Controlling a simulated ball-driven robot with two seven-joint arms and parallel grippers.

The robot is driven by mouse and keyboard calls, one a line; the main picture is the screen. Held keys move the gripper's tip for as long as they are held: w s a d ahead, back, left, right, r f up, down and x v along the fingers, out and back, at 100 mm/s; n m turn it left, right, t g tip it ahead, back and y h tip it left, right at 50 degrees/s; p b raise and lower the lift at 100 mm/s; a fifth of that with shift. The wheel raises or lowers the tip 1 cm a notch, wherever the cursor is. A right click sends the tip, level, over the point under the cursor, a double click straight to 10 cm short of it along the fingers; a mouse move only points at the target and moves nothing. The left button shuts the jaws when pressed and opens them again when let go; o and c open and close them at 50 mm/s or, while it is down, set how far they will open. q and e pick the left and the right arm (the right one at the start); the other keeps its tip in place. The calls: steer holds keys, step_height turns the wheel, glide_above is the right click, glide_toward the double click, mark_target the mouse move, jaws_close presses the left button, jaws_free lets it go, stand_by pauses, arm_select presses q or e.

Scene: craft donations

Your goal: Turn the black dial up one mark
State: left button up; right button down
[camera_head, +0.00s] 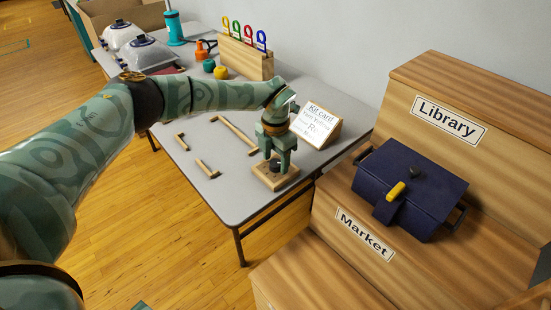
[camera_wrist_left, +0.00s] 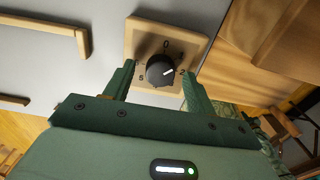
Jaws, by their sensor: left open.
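The black dial (camera_wrist_left: 160,70) sits on a square wooden plate (camera_wrist_left: 137,38) with the marks 0, 2 and 5 around it. In the left wrist view its white pointer line points toward the 2. My left gripper (camera_wrist_left: 160,78) is open, with one finger on each side of the dial; I cannot tell whether either finger touches it. In the head view the left gripper (camera_head: 275,160) points down over the wooden plate (camera_head: 262,178) near the table's front corner, and the dial (camera_head: 274,165) shows partly between the fingers.
A Kit card (camera_head: 316,124) stands behind the gripper. Wooden handles (camera_head: 207,168) lie left of the plate on the grey table (camera_head: 240,200). A dark blue box (camera_head: 410,188) with a yellow latch sits on the wooden steps at right, near the Market label (camera_head: 364,235).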

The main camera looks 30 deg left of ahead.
mark_target(276, 162)
arm_select(q)
step_height(276, 162, up, 16)
steer(key=p, duration=0.5)
arm_select(e)
steer(key=shift+t, duration=0.3)
steer(key=r, duration=0.1)
steer(key=w+r, duration=0.1)
steer(key=r, duration=0.1)
steer(key=w+r, duration=0.1)
steer(key=shift+r, duration=0.4)
arm_select(q)
steer(key=shift+f, duration=0.1)
